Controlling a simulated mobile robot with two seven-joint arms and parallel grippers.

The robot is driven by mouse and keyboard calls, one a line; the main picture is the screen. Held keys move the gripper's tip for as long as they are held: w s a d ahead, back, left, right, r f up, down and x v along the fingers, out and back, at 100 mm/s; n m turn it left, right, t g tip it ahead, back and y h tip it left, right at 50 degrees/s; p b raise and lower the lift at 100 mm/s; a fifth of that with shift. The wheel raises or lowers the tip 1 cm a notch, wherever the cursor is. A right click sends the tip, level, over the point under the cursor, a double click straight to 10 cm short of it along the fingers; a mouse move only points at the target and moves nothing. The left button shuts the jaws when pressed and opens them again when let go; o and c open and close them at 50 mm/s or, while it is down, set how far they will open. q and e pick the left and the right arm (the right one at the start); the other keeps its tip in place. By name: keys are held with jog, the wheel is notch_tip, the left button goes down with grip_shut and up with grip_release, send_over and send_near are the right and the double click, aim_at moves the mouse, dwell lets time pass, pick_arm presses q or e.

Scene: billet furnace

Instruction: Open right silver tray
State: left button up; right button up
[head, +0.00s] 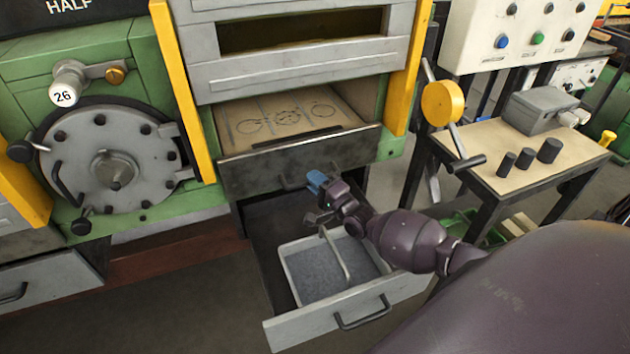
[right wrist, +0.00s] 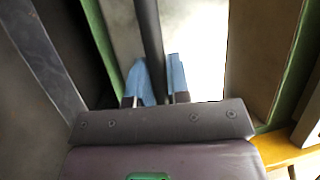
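The silver tray at the lower right, with its pale front (head: 290,333) and black handle (head: 365,315), is pulled out in the head view. A light box with grey contents (head: 325,283) sits inside it. My right gripper (head: 318,186), with blue fingertips, is above the back of this tray, apart from its handle and close to the dark front panel (head: 262,172) above. In the right wrist view, the two blue fingers (right wrist: 157,80) flank a dark bar (right wrist: 147,30); I cannot tell whether they touch it. My left gripper is not in view.
The green furnace with its round grey door (head: 105,165) is at left, between yellow posts. A small table (head: 490,165) with dark cylinders and a grey box stands at right. Floor is open in front.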

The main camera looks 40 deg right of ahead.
grip_shut()
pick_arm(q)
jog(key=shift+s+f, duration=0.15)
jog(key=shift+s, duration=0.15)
pick_arm(e)
jog(key=shift+s, duration=0.1)
pick_arm(q)
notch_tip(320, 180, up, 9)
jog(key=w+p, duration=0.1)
jog(key=p, duration=0.6)
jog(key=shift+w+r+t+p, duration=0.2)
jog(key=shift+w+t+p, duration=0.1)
jog(key=shift+p, duration=0.1)
pick_arm(e)
jog(key=s+a, duration=0.3)
jog(key=s, duration=1.1)
jog(key=s+a, duration=0.4)
jog(key=s, duration=1)
jog(key=shift+s, duration=0.35)
jog(key=o, duration=0.6)
grip_release()
